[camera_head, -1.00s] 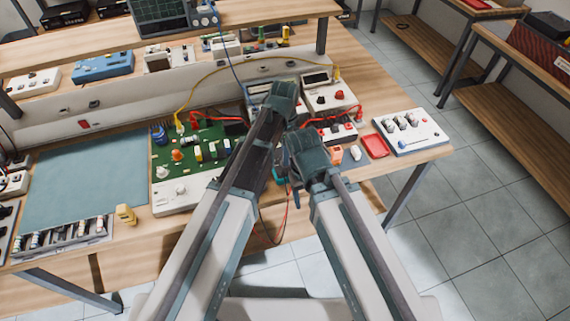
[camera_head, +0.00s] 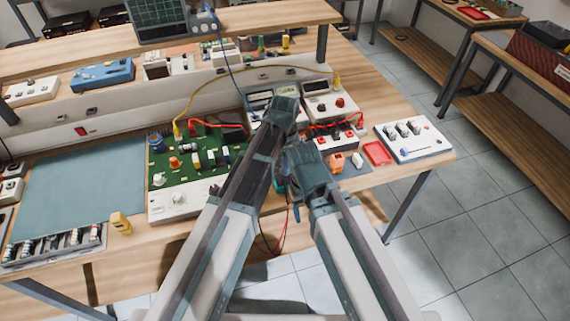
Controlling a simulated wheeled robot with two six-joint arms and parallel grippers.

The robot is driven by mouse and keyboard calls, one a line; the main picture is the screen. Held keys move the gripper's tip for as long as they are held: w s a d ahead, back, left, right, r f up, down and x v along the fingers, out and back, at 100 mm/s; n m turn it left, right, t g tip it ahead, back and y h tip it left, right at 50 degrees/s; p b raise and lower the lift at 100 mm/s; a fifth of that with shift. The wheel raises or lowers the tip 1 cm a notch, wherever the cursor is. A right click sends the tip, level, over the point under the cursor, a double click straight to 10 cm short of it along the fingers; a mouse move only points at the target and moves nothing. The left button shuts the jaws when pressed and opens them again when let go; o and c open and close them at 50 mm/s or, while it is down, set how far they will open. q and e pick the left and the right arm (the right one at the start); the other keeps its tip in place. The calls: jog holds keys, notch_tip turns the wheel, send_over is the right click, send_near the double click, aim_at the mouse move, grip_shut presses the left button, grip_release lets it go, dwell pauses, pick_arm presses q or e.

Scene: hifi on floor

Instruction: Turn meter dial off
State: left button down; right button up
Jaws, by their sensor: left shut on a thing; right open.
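My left gripper (camera_head: 284,118) is above the front middle of the bench, its jaws turned down and hidden behind its own wrist. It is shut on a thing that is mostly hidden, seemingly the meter. A small blue-teal part (camera_head: 281,187) shows between my arms, with thin red and black leads hanging below it past the bench's front edge. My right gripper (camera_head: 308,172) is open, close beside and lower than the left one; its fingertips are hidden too. The meter's face and dial cannot be seen, so the dial's setting cannot be told.
A green circuit board (camera_head: 178,148) lies left of my arms. White instruments (camera_head: 330,105) with red and yellow leads stand behind them. A red tray (camera_head: 378,153) and a white switch box (camera_head: 412,140) are at the right. A blue-grey mat (camera_head: 85,185) is clear.

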dwell(0.3)
pick_arm(q)
jog(key=n, duration=0.8)
jog(key=shift+n, duration=0.3)
jog(key=n, duration=0.4)
jog(key=shift+s+n, duration=0.1)
jog(key=shift+n, duration=0.2)
jog(key=shift+d+n, duration=0.1)
jog(key=shift+n, duration=2.2)
jog(key=c, duration=0.6)
grip_release()
